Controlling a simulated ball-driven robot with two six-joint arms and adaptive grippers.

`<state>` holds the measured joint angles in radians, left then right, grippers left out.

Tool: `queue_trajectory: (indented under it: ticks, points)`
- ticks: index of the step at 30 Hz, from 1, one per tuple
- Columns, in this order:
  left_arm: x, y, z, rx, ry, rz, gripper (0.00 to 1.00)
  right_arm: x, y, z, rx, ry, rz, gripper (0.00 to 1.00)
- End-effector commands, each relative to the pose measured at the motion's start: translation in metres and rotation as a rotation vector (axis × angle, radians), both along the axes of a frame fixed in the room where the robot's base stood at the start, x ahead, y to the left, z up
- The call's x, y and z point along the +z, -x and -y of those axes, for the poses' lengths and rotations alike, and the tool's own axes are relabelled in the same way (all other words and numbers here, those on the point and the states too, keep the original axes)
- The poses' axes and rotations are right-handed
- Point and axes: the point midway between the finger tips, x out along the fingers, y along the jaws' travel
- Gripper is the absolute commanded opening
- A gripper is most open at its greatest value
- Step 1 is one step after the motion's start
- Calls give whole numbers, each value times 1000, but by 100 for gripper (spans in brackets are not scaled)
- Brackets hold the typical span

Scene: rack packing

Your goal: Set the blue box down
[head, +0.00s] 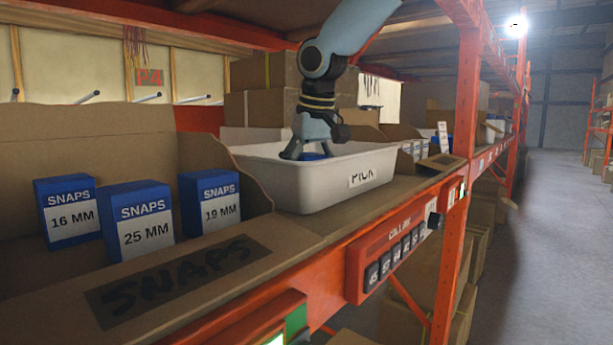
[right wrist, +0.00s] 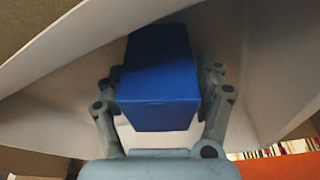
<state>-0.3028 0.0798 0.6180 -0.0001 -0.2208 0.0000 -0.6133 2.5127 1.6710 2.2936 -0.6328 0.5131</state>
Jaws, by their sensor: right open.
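A blue box (right wrist: 158,85) lies between the two fingers of my right gripper (right wrist: 165,78) in the right wrist view. The fingers are open on either side of it; whether they still touch its sides is hard to tell. In the head view my right gripper (head: 309,151) reaches down into the white tote (head: 300,184) marked PICK. The box's underside is hidden. My left gripper is not in view.
A cardboard bin marked SNAPS (head: 185,280) stands left of the tote and holds three blue and white boxes, 16 MM (head: 70,222), 25 MM (head: 140,235) and 19 MM (head: 220,212). An orange rack upright (head: 463,130) stands to the right. Cardboard boxes (head: 262,108) stand behind the tote.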

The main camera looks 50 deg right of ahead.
Motion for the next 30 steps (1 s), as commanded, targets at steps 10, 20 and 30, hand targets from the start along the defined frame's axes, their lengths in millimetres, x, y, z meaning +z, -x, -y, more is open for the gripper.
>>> queue_trajectory:
  ticks: [10,20,30]
  points:
    - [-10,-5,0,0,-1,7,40,49,11,-4,0,-1,8,70]
    - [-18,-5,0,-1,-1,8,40,109,27,-9,-1,1,3,70]
    - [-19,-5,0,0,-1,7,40,119,31,-10,0,1,0,70]
